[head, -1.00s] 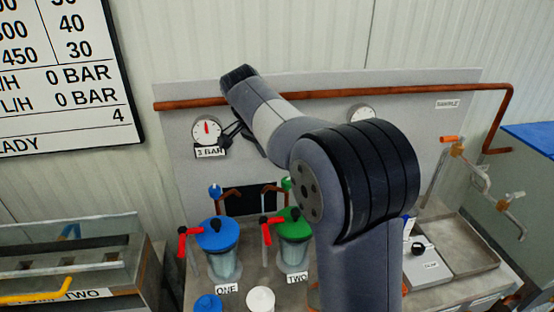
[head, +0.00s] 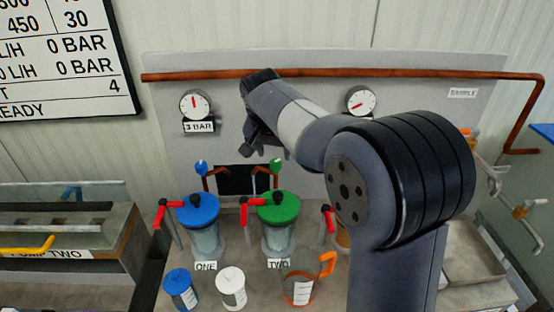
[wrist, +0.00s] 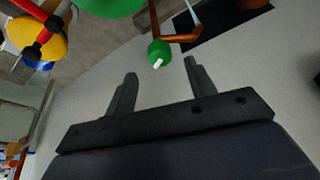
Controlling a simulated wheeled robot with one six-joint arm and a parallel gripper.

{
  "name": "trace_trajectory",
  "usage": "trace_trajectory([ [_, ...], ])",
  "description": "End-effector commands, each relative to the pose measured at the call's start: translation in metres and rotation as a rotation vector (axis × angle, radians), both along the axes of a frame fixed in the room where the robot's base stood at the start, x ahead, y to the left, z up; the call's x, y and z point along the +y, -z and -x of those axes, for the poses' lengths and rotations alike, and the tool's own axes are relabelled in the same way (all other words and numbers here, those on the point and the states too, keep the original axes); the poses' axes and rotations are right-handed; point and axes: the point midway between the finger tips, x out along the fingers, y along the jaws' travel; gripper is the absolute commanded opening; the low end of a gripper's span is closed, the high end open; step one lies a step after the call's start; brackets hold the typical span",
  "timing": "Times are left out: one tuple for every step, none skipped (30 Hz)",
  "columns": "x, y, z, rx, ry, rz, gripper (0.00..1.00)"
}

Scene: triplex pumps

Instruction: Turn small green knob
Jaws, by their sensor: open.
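The small green knob (head: 276,165) sits on a copper pipe against the grey back panel, above pump two's large green lid (head: 278,206). In the wrist view the small green knob (wrist: 160,52) has a white mark and lies just beyond the fingertips, roughly centred between them. My gripper (wrist: 160,68) is open and empty, with both fingers pointing toward the knob and apart from it. In the head view my gripper (head: 262,148) is partly hidden by its own wrist, up and to the left of the knob.
A matching small blue knob (head: 201,167) stands to the left above the blue lid (head: 198,210). A dark rectangular opening (head: 237,181) lies between the two knobs. A red handle (head: 245,212) and a copper pipe (wrist: 155,20) are close by. A gauge (head: 195,104) is on the panel.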

Motion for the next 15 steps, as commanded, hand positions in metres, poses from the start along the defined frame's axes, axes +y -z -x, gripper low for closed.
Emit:
trace_trajectory([
  [-0.001, 0.01, -0.003, 0.004, 0.001, 0.002, 0.52],
  [-0.002, 0.015, -0.005, 0.004, 0.001, 0.002, 0.52],
  [-0.003, 0.02, -0.007, 0.002, 0.001, 0.001, 0.52],
  [-0.003, 0.024, -0.009, 0.003, 0.001, 0.001, 0.52],
  [-0.003, 0.028, -0.011, 0.002, 0.001, 0.001, 0.52],
  [-0.004, 0.032, -0.013, 0.001, 0.002, 0.001, 0.52],
  [-0.004, 0.034, -0.014, 0.001, 0.002, 0.001, 0.52],
  [-0.005, 0.036, -0.015, 0.001, 0.002, 0.001, 0.52],
  [-0.005, 0.039, -0.016, 0.0, 0.001, 0.001, 0.52],
  [-0.005, 0.04, -0.016, 0.0, 0.002, 0.0, 0.52],
  [-0.005, 0.042, -0.017, 0.0, 0.001, 0.001, 0.52],
  [-0.005, 0.043, -0.017, 0.0, 0.001, 0.001, 0.52],
  [-0.005, 0.043, -0.017, 0.0, 0.001, 0.001, 0.52],
  [-0.005, 0.043, -0.017, 0.0, 0.001, 0.001, 0.52],
  [-0.005, 0.043, -0.017, 0.0, 0.002, -0.001, 0.52],
])
